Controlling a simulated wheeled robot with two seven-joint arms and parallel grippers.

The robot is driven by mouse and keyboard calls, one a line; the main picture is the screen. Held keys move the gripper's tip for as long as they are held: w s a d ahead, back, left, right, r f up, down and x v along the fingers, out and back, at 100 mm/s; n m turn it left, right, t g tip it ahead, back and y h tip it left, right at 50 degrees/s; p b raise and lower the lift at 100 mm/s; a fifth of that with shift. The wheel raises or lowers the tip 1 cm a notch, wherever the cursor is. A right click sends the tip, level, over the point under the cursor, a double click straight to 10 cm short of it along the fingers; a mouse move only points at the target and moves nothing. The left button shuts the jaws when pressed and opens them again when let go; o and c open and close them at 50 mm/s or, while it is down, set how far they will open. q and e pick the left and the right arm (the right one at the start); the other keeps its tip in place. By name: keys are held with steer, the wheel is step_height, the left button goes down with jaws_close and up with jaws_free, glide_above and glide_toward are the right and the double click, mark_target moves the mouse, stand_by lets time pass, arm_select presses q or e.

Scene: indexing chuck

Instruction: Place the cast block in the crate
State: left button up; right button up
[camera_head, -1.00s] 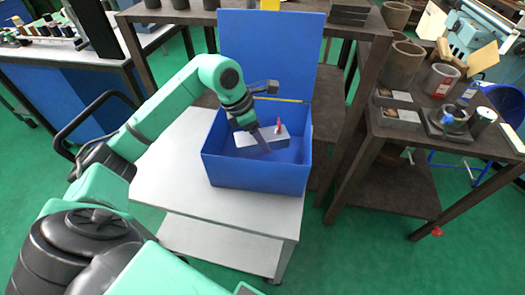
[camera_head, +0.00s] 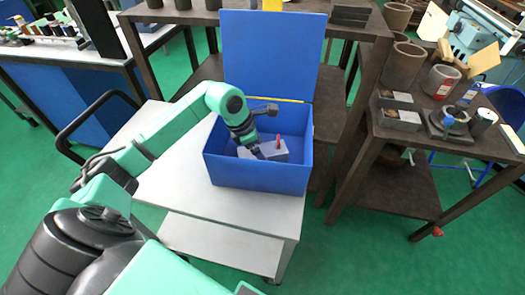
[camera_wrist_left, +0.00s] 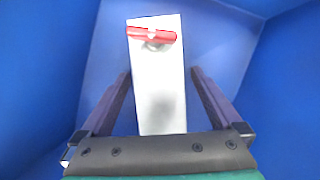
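The cast block (camera_head: 270,151) is a pale grey rectangular piece with a red part on top. It lies inside the blue crate (camera_head: 258,177), and seems to be at its floor. My left gripper (camera_head: 258,152) reaches down into the crate at the block's left end. In the left wrist view the block (camera_wrist_left: 160,90) lies between the fingers of my left gripper (camera_wrist_left: 160,75), with narrow gaps at both sides, so the fingers look open. The block's near end is partly hidden by the palm. My right gripper is not in view.
The crate stands on a pale table (camera_head: 170,180), its lid (camera_head: 275,55) raised at the back. Its walls rise around my gripper. A dark bench (camera_head: 425,140) with pots and parts stands at right. The table is clear left of the crate.

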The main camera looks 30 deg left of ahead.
arm_select(q)
steer(key=shift+r+p, duration=0.3)
steer(key=b+v, duration=0.1)
steer(key=v, duration=1)
steer(key=shift+a+f, duration=0.1)
steer(key=shift+a, duration=0.05)
steer(key=shift+s+r, duration=0.15)
steer(key=shift+r, duration=0.25)
steer(key=shift+r, duration=0.1)
